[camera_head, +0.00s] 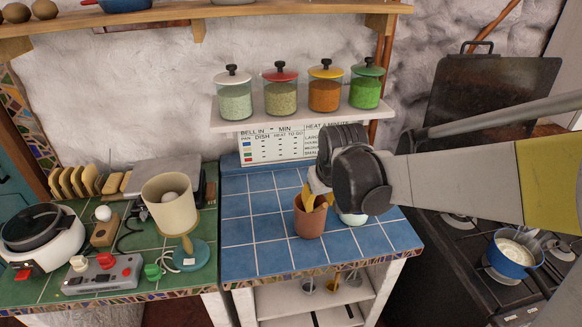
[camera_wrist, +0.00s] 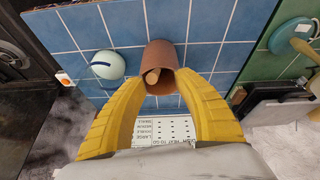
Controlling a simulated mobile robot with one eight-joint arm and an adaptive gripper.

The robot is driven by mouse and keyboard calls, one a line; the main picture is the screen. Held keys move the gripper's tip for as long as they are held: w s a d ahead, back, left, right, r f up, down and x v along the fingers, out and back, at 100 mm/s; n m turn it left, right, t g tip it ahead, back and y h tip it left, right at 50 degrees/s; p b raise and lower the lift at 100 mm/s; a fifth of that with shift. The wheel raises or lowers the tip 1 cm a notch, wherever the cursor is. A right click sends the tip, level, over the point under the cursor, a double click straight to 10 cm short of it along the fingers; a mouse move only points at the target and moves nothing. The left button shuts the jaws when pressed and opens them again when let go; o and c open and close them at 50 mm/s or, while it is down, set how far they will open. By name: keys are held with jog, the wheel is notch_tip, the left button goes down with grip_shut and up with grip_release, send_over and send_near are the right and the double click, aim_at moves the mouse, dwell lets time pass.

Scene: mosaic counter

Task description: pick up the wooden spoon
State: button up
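A terracotta pot (camera_head: 309,222) stands on the blue tiled counter. In the wrist view the pot (camera_wrist: 167,54) is seen from above, with a rounded wooden end (camera_wrist: 152,76) at its mouth, which looks like the wooden spoon. The rest of that piece is hidden in the pot. My gripper (camera_head: 318,202) is at the pot's mouth in the head view. In the wrist view its yellow fingers (camera_wrist: 162,82) are spread apart on either side of the wooden end. I cannot tell whether either finger touches it.
A pale round item (camera_wrist: 107,64) stands close beside the pot. Lidded jars (camera_head: 281,90) line a shelf behind. A lamp (camera_head: 172,215) and cooker (camera_head: 38,240) are on the green counter at left. A stove with a blue pan (camera_head: 514,257) is at right. Blue tiles left of the pot are clear.

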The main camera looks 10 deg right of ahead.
aim_at(318, 214)
jog(key=b+x, duration=0.1)
jog(key=x, duration=0.4)
jog(key=d+b+x, duration=0.1)
jog(key=x, duration=0.1)
jog(key=shift+f+b, duration=0.3)
jog(key=shift+b, duration=0.05)
jog(key=shift+w+a+f, duration=0.1)
jog(key=shift+w+f, duration=0.05)
jog(key=shift+f, duration=0.2)
jog(key=shift+r, duration=0.1)
grip_shut()
